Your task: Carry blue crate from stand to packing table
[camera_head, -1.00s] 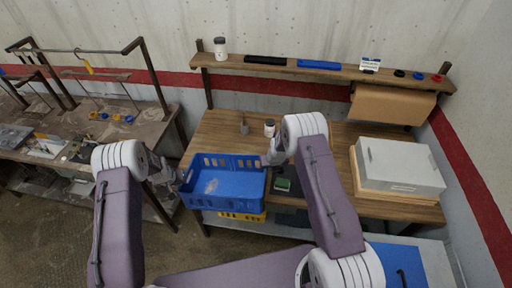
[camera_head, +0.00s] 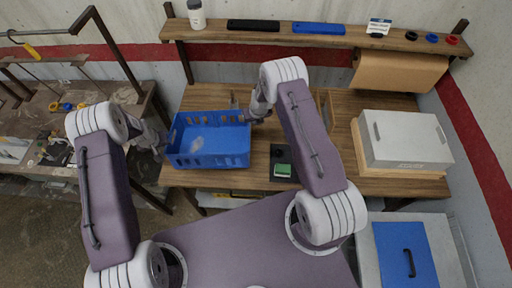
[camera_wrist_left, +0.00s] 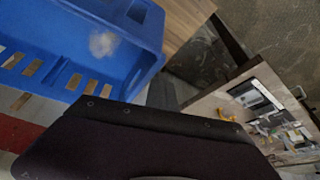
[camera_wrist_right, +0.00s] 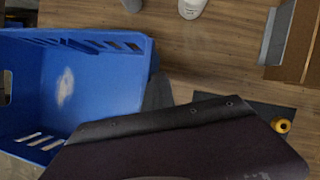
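The blue crate (camera_head: 228,154) is upright and empty apart from a pale patch on its inside floor. It is over the left part of the wooden packing table (camera_head: 225,181); I cannot tell whether it touches the top. My left gripper (camera_head: 163,141) is at its left side and my right gripper (camera_head: 249,117) at its right side, both seemingly shut on it. The crate fills the upper left of the left wrist view (camera_wrist_left: 118,62) and the left of the right wrist view (camera_wrist_right: 105,92).
A dark mat with a green item (camera_head: 283,170) lies right of the crate. A grey box (camera_head: 405,140) sits at the table's right. A shelf (camera_head: 300,37) with a white bottle (camera_head: 196,14) runs behind. A cluttered bench (camera_head: 60,150) stands left. A blue panel (camera_head: 405,255) is at front right.

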